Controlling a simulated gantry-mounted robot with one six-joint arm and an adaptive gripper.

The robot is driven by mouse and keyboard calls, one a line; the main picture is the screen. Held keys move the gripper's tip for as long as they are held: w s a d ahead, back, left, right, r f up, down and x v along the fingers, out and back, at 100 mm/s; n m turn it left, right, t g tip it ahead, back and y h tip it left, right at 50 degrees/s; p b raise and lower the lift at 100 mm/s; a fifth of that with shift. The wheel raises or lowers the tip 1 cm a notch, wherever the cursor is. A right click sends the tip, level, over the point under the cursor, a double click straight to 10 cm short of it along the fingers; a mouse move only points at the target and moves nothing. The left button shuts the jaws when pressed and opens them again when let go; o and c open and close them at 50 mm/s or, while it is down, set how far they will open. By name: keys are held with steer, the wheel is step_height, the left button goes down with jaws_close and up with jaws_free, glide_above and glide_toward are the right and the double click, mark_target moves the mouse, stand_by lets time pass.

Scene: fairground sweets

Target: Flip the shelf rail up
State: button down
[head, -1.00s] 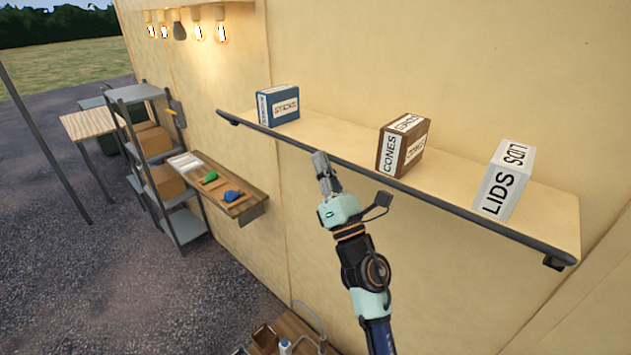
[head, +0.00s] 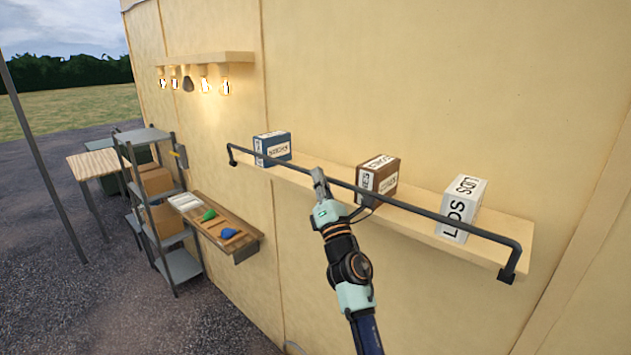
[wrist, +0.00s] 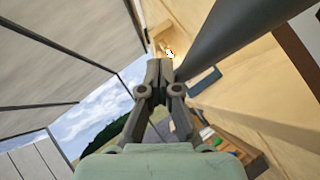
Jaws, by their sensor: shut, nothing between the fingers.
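The shelf rail (head: 421,212) is a dark bar that stands raised above the front edge of the wall shelf (head: 508,244), held by a bracket at each end. It passes in front of the boxes. My gripper (head: 318,174) is shut and empty, close by the rail near its middle; I cannot tell whether it touches. In the wrist view the rail (wrist: 225,38) runs large and diagonal to the right of my shut gripper (wrist: 158,68).
On the shelf stand a blue box (head: 272,149), a brown cones box (head: 377,177) and a white lids box (head: 461,208). Lower left are a wooden wall ledge (head: 245,243) and a grey shelf rack (head: 178,265). Bulbs (head: 204,84) hang at upper left.

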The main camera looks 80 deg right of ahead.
steer(key=shift+s+d+m+g, duration=0.1)
steer(key=shift+d+m+g, duration=0.05)
steer(key=shift+m+g, duration=0.25)
stand_by(0.3)
steer(key=v, duration=1.2)
